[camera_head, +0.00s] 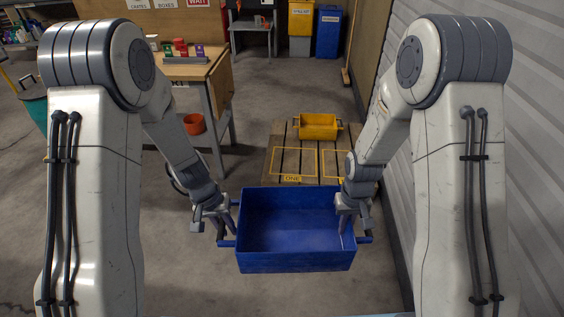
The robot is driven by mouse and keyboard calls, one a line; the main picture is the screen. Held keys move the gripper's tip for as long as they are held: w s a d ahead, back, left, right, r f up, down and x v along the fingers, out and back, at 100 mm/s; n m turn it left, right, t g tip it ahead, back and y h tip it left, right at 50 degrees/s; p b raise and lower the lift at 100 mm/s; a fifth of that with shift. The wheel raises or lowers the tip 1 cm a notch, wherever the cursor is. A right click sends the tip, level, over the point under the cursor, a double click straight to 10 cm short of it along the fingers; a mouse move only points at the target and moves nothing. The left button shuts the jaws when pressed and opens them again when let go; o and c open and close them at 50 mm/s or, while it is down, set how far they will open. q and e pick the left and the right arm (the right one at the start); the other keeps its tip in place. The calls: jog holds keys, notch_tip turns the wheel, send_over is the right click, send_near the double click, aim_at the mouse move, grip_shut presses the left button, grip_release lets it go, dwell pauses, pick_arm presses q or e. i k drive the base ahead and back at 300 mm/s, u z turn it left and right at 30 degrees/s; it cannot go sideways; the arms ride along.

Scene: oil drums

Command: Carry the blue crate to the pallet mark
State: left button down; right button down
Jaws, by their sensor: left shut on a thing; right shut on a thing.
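The blue crate (295,262) is held in front of me between my two arms, empty and roughly level. My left gripper (227,238) is shut on the handle at its left side. My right gripper (355,235) is shut on the handle at its right side. Beyond the crate lies a wooden pallet (272,160) with yellow outlined marks (295,162) on its top and a yellow label reading "ONE". The crate hides the pallet's near edge. A yellow crate (318,127) stands at the pallet's far side.
A corrugated wall (530,120) runs along the right. Yellow and blue bins (327,32) stand at the back. Floor (185,260) left of the crate is clear.

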aim_at(294, 161)
jog(key=i, duration=3.1)
jog(key=z, duration=0.2)
